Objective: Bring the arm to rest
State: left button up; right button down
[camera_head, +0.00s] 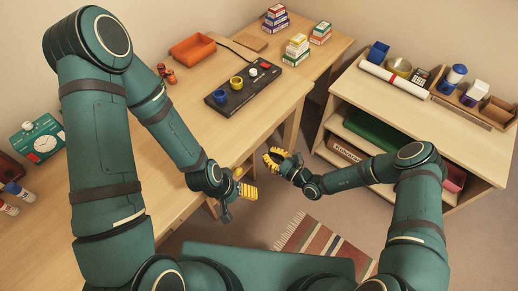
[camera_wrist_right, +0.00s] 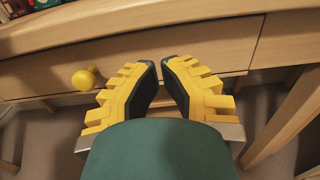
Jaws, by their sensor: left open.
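My left gripper (camera_head: 240,188) is low in front of the desk edge, in the middle of the head view, with yellow fingers apart and nothing seen between them. My right gripper (camera_head: 277,160) is a little above and to the right of it, over the floor between the desk and the shelf unit. In the right wrist view its two yellow fingers with black pads (camera_wrist_right: 163,82) stand with a gap between them and hold nothing. That view faces a drawer front with a yellow knob (camera_wrist_right: 84,79).
The wooden desk (camera_head: 215,128) carries a black panel (camera_head: 240,92), an orange tray (camera_head: 192,48), stacked small boxes (camera_head: 297,50) and a green clock (camera_head: 41,141). The shelf unit (camera_head: 420,115) stands right. A striped rug (camera_head: 322,247) lies on the floor.

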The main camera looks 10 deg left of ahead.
jog(key=v, duration=0.7)
jog(key=shift+w+p, duration=0.2)
jog(key=shift+p, duration=0.15)
jog(key=shift+d+f, duration=0.15)
jog(key=s+n+g+h, duration=0.4)
jog(key=s+n+g, duration=0.9)
jog(key=s, duration=0.3)
jog(key=d+r+n+t+h, duration=0.4)
jog(key=d+r+n+h, duration=0.1)
jog(key=n, duration=0.5)
jog(key=shift+w+d+r+h, duration=0.4)
jog(key=shift+r+h, duration=0.5)
jog(key=shift+h, duration=0.1)
